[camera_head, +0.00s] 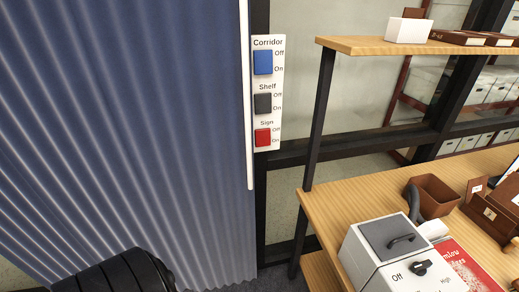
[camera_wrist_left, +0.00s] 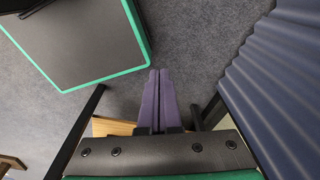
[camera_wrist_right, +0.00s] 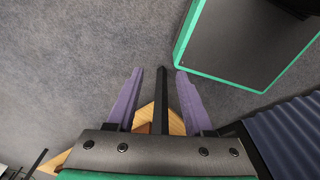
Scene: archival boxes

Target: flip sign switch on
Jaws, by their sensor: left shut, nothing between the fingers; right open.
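The sign switch (camera_head: 262,138) is a red rocker, lowest on a white panel (camera_head: 275,92) with Off marked above On. I cannot tell which half is pressed in. Above it are the grey Shelf switch (camera_head: 263,103) and the blue Corridor switch (camera_head: 263,62). My left gripper (camera_wrist_left: 158,72) is shut and empty in the left wrist view, above grey floor. My right gripper (camera_wrist_right: 159,73) is open in the right wrist view, with a black post showing between its fingers. Neither gripper's fingers show in the head view, and neither wrist view shows the switch panel.
A blue corrugated curtain (camera_head: 120,130) fills the left, its pale edge strip close beside the panel. A wooden shelf unit (camera_head: 335,205) stands to the right, holding a white box with a knob (camera_head: 395,255) and brown boxes (camera_head: 433,193). A black upright (camera_head: 319,120) supports its upper shelf.

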